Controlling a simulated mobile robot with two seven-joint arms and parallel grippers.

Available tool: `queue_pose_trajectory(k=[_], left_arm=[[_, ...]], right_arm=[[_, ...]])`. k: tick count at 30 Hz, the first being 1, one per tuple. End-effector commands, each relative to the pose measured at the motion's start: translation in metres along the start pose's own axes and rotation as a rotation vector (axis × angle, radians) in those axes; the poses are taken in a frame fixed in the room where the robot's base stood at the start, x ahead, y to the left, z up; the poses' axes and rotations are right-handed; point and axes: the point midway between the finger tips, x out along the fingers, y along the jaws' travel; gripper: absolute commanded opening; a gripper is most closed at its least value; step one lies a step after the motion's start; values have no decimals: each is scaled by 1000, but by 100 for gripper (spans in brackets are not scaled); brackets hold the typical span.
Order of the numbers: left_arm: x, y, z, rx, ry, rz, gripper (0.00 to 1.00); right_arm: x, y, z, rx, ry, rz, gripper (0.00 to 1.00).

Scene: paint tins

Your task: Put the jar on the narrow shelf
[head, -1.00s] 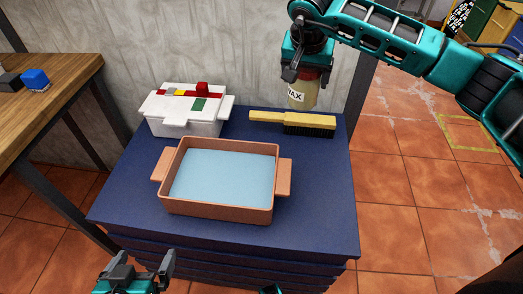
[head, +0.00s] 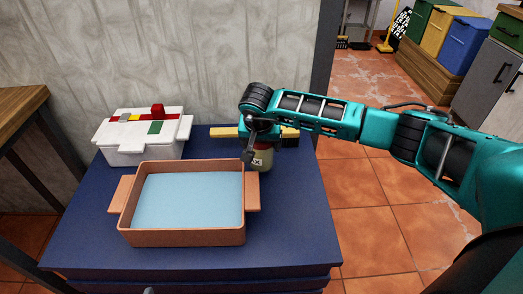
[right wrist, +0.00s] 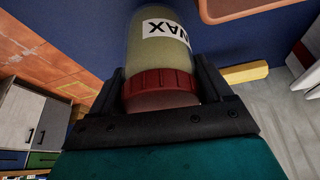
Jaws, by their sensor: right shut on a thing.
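The jar (head: 263,161) has pale yellow contents and a white label. In the right wrist view the jar (right wrist: 160,50) shows a red lid (right wrist: 160,86) and the letters WAX. My right gripper (head: 258,147) is shut on it at the lid end, one finger on each side. The jar is upright, close to the blue top beside the tray's right rear corner. I cannot tell whether it touches the top. My left gripper shows at most as a dark tip at the bottom edge. I cannot make out a narrow shelf in these views.
The blue top (head: 75,240) bears an orange tray (head: 185,238) with pale blue inside, a white box (head: 140,152) and a yellow-handled brush (head: 222,132) behind my right gripper. Coloured bins (head: 430,32) and a grey cabinet (head: 490,85) stand at the far right.

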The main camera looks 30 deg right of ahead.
Motion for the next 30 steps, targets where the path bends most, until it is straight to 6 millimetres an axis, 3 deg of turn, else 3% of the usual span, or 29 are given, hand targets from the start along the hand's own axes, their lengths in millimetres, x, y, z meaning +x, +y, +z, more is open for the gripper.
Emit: queue_pose_trajectory(k=[3, 14, 15, 21, 30], left_arm=[[4, 0, 2, 1, 2, 3, 100], [4, 1, 3, 4, -3, 6, 100], [5, 1, 3, 4, -2, 6, 100], [4, 1, 2, 5, -2, 6, 100], [2, 1, -1, 5, 0, 5, 100]], right_arm=[[19, 0, 8, 1, 0, 0, 39], [22, 0, 8, 1, 2, -1, 39], [23, 0, 9, 0, 1, 0, 80], [22, 0, 9, 1, 0, 0, 99], [19, 0, 8, 1, 0, 0, 100]])
